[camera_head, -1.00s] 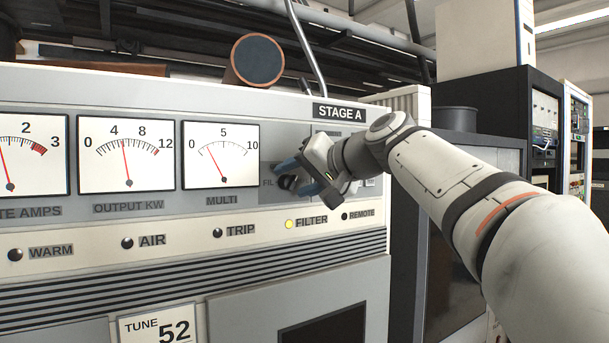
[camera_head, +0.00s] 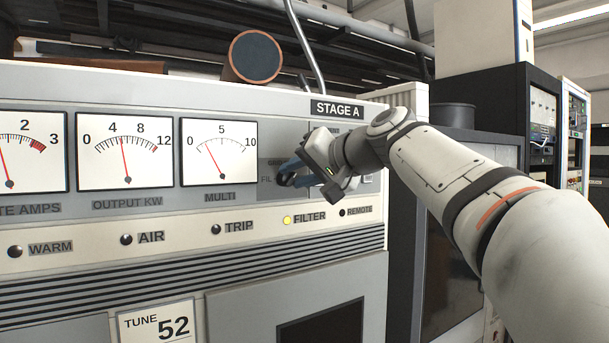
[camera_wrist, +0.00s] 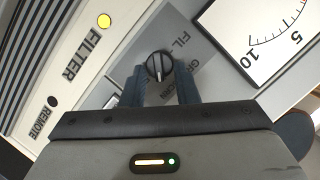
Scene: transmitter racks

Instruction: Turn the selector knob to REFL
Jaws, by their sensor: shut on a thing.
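The selector knob (camera_wrist: 159,67) is a round black knob with a pale pointer line, on a dark grey plate (camera_wrist: 200,72) on the rack front. In the wrist view my gripper (camera_wrist: 161,76) has one blue finger on each side of the knob, closed on it. In the head view my gripper (camera_head: 287,173) is at the plate, right of the MULTI meter, and mostly hides the knob. Plate labels starting "FIL" and "GR" show in part, rotated in the wrist view. I cannot read a REFL label in either view.
The MULTI meter (camera_head: 219,152) is just left of the knob plate. The lit FILTER lamp (camera_head: 287,220) and the REMOTE lamp (camera_head: 342,212) are below. The STAGE A label (camera_head: 337,110) is above. A round can-like object (camera_head: 255,57) sits on top of the rack.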

